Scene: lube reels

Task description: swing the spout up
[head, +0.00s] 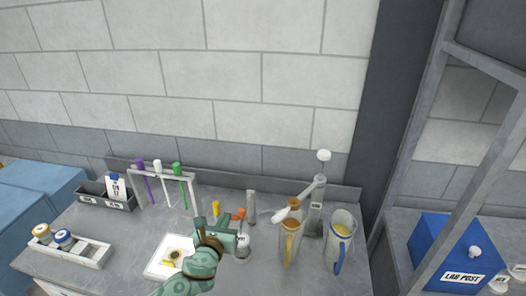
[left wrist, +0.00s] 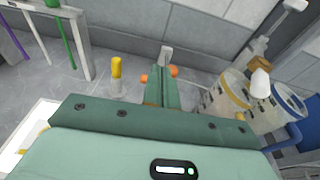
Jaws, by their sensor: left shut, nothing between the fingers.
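A grey pump column (head: 315,217) with a white ball knob (head: 323,156) stands at the back right of the bench. Its spout (head: 301,201) slants down to the left and ends in a white tip (head: 281,215) by the top of the yellow-handled jug (head: 291,245). The white tip also shows at the right of the left wrist view (left wrist: 260,83). My left gripper (head: 240,238) is shut and empty, left of the yellow-handled jug and apart from the spout. Its closed fingers (left wrist: 163,85) show in the left wrist view. My right gripper is in neither view.
A blue-handled jug (head: 341,241) stands right of the column. A grey upright piece (head: 251,207) and a yellow-topped piece (head: 216,209) stand behind my left gripper. A rack (head: 161,176) with coloured-handled tools is farther left. A blue box (head: 450,255) sits at the right.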

